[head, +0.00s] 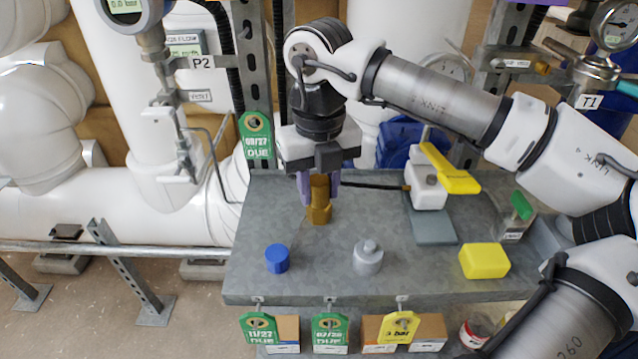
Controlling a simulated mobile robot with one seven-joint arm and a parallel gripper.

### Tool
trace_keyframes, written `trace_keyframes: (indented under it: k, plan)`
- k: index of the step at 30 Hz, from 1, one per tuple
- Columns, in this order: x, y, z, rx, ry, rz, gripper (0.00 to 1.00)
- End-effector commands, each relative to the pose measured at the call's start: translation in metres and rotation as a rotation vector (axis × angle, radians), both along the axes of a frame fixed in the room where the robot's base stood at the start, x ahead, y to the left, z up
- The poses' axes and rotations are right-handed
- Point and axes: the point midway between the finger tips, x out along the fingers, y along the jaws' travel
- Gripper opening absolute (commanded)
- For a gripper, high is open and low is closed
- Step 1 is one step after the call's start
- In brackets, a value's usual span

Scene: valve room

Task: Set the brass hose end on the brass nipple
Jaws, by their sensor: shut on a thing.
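My gripper (319,186) points straight down over the left part of the grey bench, its purple fingers shut on the brass hose end (319,184). A wider brass piece, the brass nipple (319,214), shows directly below, between and under the fingertips. The two brass parts line up and look upright. I cannot tell whether they are fully seated or only touching. A thin black hose (372,186) runs right from behind the fingers to a brass fitting on a white valve body (427,186).
The grey bench (330,282) also holds a blue cap (277,258), a grey metal fitting (368,256) and a yellow block (484,260) in front. The valve's yellow lever (450,170) stands to the right. White pipes (150,130) and a strut post with a green tag (256,135) are behind.

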Motion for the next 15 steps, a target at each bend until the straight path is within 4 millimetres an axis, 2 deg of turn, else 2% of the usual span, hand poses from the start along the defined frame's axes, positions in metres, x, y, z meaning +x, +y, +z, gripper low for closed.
trace_keyframes:
  k: [11,12,15]
  plan:
    - [0.0000,-0.0001,0.0004,0.000,0.000,0.000,0.15]
    - [0.0000,0.0000,0.0004,0.000,0.000,0.000,0.36]
    - [0.0000,0.0000,0.0004,0.000,0.000,0.000,0.49]
